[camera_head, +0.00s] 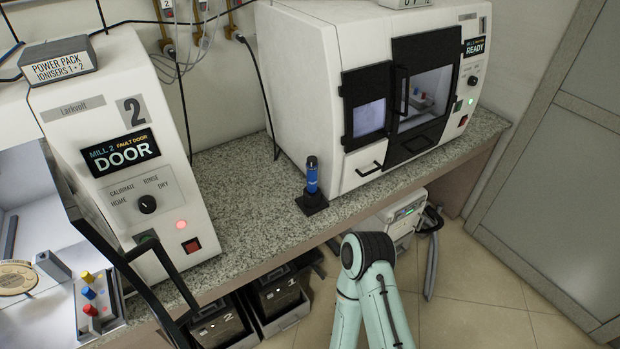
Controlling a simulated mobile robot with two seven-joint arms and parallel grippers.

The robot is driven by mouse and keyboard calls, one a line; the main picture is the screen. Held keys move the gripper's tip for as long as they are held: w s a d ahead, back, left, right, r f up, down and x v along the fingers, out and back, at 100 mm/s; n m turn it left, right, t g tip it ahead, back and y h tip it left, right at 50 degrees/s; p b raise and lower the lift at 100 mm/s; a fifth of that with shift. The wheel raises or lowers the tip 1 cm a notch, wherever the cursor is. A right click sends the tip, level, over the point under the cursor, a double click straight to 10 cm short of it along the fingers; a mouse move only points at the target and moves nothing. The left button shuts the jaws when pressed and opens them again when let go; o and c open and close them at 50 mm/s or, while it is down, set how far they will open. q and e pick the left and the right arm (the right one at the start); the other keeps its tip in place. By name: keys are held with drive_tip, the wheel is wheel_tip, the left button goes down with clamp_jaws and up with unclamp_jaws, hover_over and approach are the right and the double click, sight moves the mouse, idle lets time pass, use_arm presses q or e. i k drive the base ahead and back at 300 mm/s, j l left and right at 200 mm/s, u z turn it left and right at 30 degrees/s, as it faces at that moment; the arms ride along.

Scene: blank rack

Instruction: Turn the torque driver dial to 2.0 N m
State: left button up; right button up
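A small upright blue driver with a dark top (312,176) stands in a square black stand (312,202) near the front edge of the speckled counter, between the two mills. It looks like the torque driver. Its dial and any scale marks are too small to read. A pale green arm of mine shows at the bottom, right of centre, below the counter edge. Neither of my grippers shows in the view, and nothing touches the driver.
Mill 2 (122,112) at left shows a door fault, with its black-framed door open. Mill 1 (310,75) at right reads READY, its door shut. The speckled counter (235,190) around the driver is clear. Dark bins (280,298) and a white unit (402,218) stand below.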

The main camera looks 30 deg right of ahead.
sight(312, 161)
drive_tip(key=k+l, duration=0.15)
drive_tip(key=l, duration=0.2)
drive_tip(key=k+l, duration=0.15)
drive_tip(key=l, duration=0.2)
drive_tip(key=k+l+z, duration=0.1)
drive_tip(key=l+z, duration=0.35)
drive_tip(key=i+z, duration=0.15)
drive_tip(key=i, duration=0.25)
